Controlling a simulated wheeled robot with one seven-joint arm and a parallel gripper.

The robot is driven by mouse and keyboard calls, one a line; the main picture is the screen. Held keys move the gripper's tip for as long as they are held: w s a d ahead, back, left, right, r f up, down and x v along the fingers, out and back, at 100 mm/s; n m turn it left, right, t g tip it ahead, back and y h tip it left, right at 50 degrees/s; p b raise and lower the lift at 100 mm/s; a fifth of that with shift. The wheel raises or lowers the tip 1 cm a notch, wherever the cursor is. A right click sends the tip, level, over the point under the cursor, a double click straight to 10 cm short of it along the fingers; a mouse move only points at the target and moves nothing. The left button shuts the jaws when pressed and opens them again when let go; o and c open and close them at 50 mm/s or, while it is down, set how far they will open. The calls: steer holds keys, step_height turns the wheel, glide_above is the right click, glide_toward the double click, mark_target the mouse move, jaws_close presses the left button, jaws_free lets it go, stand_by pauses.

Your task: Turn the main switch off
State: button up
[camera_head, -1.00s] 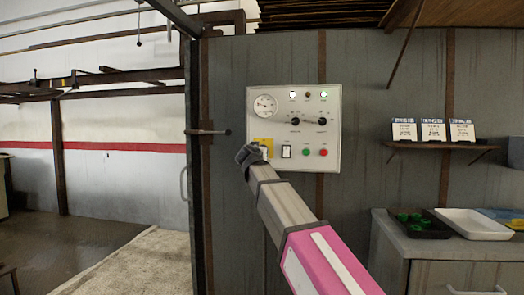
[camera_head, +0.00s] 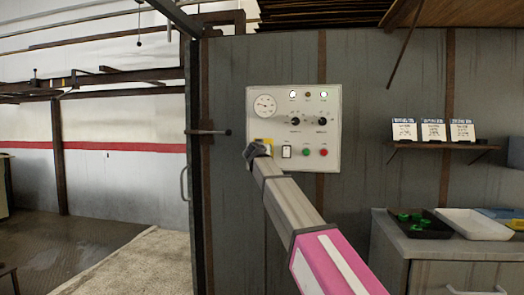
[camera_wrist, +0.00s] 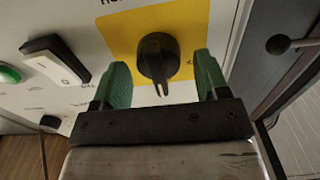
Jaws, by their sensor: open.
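The main switch is a black rotary knob (camera_wrist: 157,58) on a yellow plate (camera_wrist: 118,40) in the wrist view. In the head view the yellow plate (camera_head: 264,141) shows at the lower left of the control panel (camera_head: 277,119), and the knob is hidden behind my gripper (camera_head: 256,151). In the wrist view my gripper (camera_wrist: 161,68) is open. One green finger is on each side of the knob, with a visible gap on both sides. I cannot tell how deep the fingers reach around it.
A rocker switch (camera_wrist: 55,60) and a green button (camera_wrist: 8,74) lie left of the yellow plate in the wrist view. The panel also has a gauge (camera_head: 264,105), two knobs and a red button (camera_head: 323,152). A dark door handle knob (camera_wrist: 278,44) is on the right.

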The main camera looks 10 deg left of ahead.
steer(key=c, duration=0.9)
steer(key=shift+n, duration=0.3)
steer(key=n, duration=0.4)
steer(key=shift+a, duration=0.1)
steer(key=n, duration=0.4)
steer(key=shift+f+n, duration=0.15)
steer(key=shift+n, duration=0.25)
steer(key=n, duration=0.4)
steer(key=shift+a+f+n, duration=0.1)
steer(key=shift+n, duration=0.2)
steer(key=shift+f+n, duration=0.1)
steer(key=shift+n, duration=1.8)
